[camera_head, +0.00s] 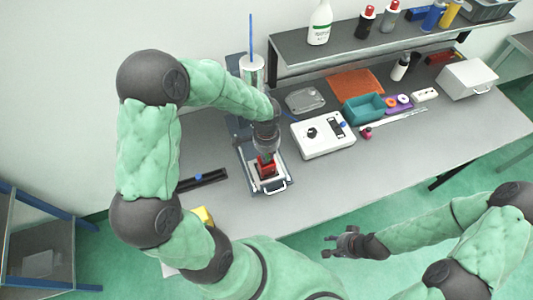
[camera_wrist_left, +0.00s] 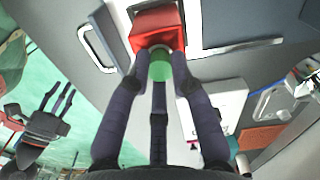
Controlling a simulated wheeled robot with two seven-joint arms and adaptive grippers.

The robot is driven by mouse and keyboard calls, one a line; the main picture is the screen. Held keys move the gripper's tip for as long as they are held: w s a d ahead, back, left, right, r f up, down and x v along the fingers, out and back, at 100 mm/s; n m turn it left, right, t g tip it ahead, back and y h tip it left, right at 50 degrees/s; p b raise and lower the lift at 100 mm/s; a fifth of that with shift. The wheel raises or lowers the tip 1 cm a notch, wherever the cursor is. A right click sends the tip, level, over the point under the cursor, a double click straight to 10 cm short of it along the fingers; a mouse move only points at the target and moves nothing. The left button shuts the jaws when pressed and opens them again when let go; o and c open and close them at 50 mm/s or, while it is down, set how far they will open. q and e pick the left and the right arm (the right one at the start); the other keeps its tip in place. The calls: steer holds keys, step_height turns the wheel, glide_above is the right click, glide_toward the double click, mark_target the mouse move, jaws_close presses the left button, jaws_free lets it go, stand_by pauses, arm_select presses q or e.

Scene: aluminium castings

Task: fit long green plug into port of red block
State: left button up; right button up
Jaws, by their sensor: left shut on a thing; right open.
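The red block (camera_head: 267,168) stands in a tray-like fixture with a light frame on the table, and it also shows at the top of the left wrist view (camera_wrist_left: 157,27). My left gripper (camera_head: 265,150) is right above the block. In the left wrist view its fingers (camera_wrist_left: 160,75) are shut on the green plug (camera_wrist_left: 159,66). The plug's far end is at the block's near face; whether it is inside the port cannot be told, and the port itself is hidden. My right gripper (camera_head: 345,241) is open and empty, away from the table's front edge.
A white box with a black knob (camera_head: 323,135) stands right of the fixture (camera_head: 284,185). A black rail (camera_head: 203,180) lies to the left. A teal bin (camera_head: 364,108) and a shelf with bottles (camera_head: 350,40) are at the back. The front right tabletop (camera_head: 400,160) is clear.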

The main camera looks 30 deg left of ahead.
mark_target(267, 156)
arm_select(q)
steer(key=o, duration=0.8)
steer(key=shift+f, duration=0.1)
step_height(267, 156, up, 12)
steer(key=shift+r, duration=0.1)
